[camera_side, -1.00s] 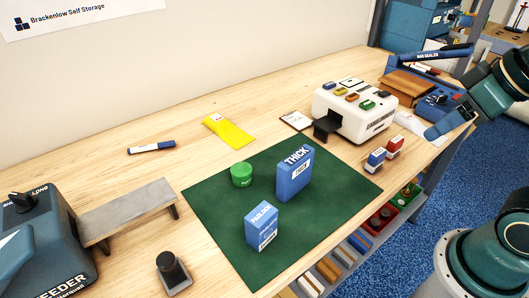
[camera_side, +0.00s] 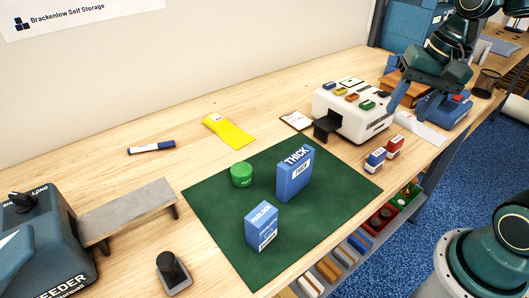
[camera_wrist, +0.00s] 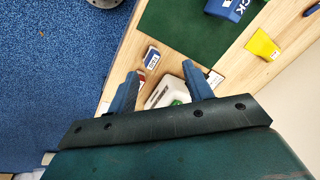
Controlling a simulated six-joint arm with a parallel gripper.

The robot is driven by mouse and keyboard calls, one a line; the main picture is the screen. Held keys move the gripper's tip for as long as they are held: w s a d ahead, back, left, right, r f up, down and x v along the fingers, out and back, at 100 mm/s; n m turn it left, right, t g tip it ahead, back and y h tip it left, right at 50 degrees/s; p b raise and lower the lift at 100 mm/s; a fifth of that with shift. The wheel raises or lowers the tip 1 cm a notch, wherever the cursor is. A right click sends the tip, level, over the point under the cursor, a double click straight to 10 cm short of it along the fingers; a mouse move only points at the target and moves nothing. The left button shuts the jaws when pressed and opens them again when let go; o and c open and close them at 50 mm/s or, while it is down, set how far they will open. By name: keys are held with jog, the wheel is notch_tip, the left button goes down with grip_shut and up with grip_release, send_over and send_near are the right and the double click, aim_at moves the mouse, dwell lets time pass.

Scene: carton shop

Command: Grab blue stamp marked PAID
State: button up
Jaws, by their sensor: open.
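The blue stamp (camera_side: 376,158) stands on the bare wood at the right of the green mat, with a small white label too small to read. It also shows in the wrist view (camera_wrist: 152,57), ahead of the fingers. A red stamp (camera_side: 393,147) stands close beside it, and in the wrist view it is partly hidden by a finger. My gripper (camera_side: 412,104) is open and empty, raised over the back right of the bench, beyond the stamps. In the wrist view, my gripper's fingers (camera_wrist: 160,69) are spread apart with nothing held between them.
A white machine (camera_side: 352,115) with coloured buttons stands left of my gripper. A bag sealer (camera_side: 440,104) is behind it. The green mat (camera_side: 335,190) holds two blue cartons and a green tin.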

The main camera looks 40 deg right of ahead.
aim_at(379, 152)
jog(key=w+d+f+m+g+y, duration=0.2)
jog(key=w+d+f+m, duration=0.3)
jog(key=d+f+m, duration=0.2)
jog(key=shift+d+m, duration=0.6)
jog(key=shift+m, duration=0.3)
jog(key=shift+w, duration=0.1)
jog(key=shift+x, duration=4.3)
jog(key=shift+a, duration=0.1)
jog(key=shift+x, duration=2.6)
jog(key=shift+a, duration=0.1)
jog(key=shift+c, duration=0.2)
jog(key=c, duration=1)
